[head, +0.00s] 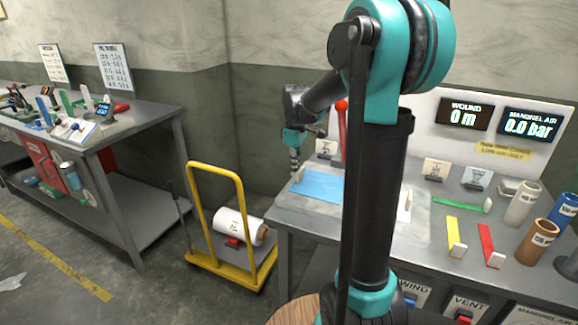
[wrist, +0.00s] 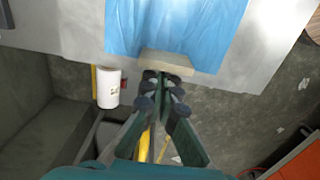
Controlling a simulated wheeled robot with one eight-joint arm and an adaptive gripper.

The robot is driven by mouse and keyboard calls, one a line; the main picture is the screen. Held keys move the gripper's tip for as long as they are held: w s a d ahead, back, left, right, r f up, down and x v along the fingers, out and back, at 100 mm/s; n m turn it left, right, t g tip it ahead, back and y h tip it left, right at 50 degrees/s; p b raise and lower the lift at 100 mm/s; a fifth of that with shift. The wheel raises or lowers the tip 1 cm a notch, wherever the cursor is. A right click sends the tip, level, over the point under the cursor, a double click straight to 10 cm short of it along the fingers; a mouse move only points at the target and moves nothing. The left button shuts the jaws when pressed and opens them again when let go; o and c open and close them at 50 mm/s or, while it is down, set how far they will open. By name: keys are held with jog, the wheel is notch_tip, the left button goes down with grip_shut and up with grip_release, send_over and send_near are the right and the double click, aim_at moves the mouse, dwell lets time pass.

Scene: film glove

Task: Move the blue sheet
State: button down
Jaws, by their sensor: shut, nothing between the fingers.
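The blue sheet (head: 318,184) lies flat on the grey bench (head: 428,222), near its left end. In the wrist view the blue sheet (wrist: 178,25) fills the top middle, with a pale beige tab (wrist: 167,62) at its near edge. My gripper (head: 294,172) is at the bench's left edge, just left of the sheet. In the wrist view my gripper (wrist: 162,78) is shut and empty, with its fingertips just below the tab. I cannot tell whether they touch it. My arm hides part of the bench right of the sheet.
A yellow trolley (head: 236,276) with a white roll (head: 236,224) stands on the floor left of the bench. Green, yellow and red strips (head: 487,243) and several tubes (head: 522,203) occupy the bench's right side. Display panels (head: 531,123) stand behind. Another bench (head: 125,124) is at the left.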

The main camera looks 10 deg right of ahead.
aim_at(305, 181)
jog(key=shift+d, duration=0.1)
jog(key=shift+s+d, duration=0.55)
jog(key=shift+d, duration=0.25)
jog(key=shift+s+d, duration=0.55)
jog(key=shift+d, duration=0.25)
jog(key=shift+w+a, duration=0.1)
